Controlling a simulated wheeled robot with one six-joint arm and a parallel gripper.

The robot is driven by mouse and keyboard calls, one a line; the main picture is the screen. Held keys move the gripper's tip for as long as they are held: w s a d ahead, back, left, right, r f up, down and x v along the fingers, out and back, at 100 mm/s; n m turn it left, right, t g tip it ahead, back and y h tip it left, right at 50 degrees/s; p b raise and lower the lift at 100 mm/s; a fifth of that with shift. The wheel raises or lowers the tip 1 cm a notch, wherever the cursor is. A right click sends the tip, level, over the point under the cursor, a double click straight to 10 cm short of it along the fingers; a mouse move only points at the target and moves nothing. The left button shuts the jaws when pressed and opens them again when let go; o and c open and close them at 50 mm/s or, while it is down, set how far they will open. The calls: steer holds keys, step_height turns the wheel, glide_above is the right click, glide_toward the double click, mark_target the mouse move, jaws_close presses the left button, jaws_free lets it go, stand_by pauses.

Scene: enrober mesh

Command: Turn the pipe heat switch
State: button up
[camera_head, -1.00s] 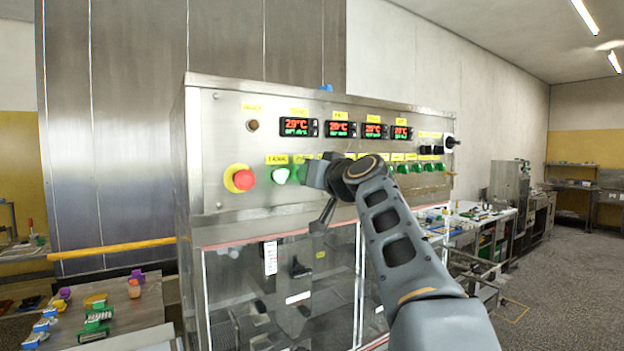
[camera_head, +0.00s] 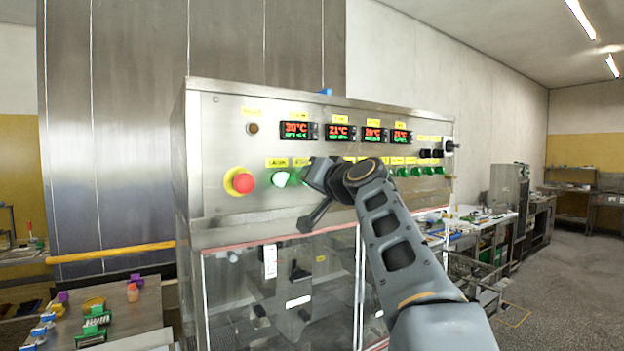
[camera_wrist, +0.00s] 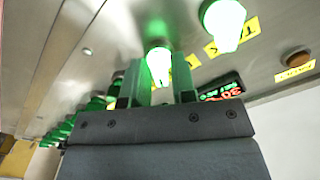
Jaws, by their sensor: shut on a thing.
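The pipe heat switch (camera_wrist: 158,62) is a green knob glowing bright in the wrist view, on the steel control panel (camera_head: 225,140). My gripper (camera_wrist: 157,88) has one finger on each side of it and is shut on it. In the head view, my gripper (camera_head: 305,176) is at the panel and covers most of this switch. The yellow label above it (camera_head: 301,161) is too small to read surely. Left of it in the head view is a lit, whitish-green switch (camera_head: 280,178), which also shows in the wrist view (camera_wrist: 224,22) beside a "TANK" label.
A red emergency button (camera_head: 242,181) on a yellow base sits left of the switches. More green switches (camera_head: 416,171) run to the right. Red temperature displays (camera_head: 298,130) are above. A table with small items (camera_head: 120,315) stands at lower left. Open floor (camera_head: 575,270) lies at right.

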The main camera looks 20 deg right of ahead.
steer(key=o, duration=0.7)
steer(key=s+d+b, duration=0.1)
steer(key=s+b, duration=0.3)
steer(key=s, duration=0.9)
steer(key=shift+s+d+b, duration=0.3)
steer(key=shift+s+b, duration=0.1)
steer(key=shift+d, duration=0.1)
